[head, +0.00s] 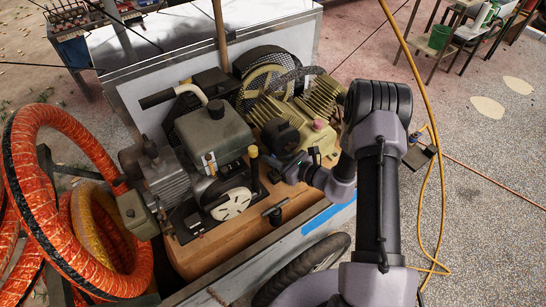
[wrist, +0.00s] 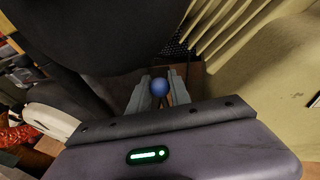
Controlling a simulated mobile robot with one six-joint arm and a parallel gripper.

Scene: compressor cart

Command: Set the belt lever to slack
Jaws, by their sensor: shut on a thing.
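A blue ball knob (wrist: 159,87), which looks like the end of the belt lever, sits between the two grey fingers of my gripper (wrist: 158,92) in the wrist view. The fingers are closed on it from both sides. The lever's shaft below the knob is mostly hidden, so I cannot tell its angle. In the head view my gripper (head: 292,170) reaches in from the right, low between the engine and the compressor. The knob cannot be made out there. The spoked belt wheel (head: 264,88) stands behind, within a dark mesh guard.
The engine with its grey-green tank (head: 213,132) stands left of my gripper. The finned compressor (head: 322,97) is close on the right. A small black T-handle (head: 272,210) stands on the wooden deck in front. An orange hose (head: 75,265) is coiled at far left.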

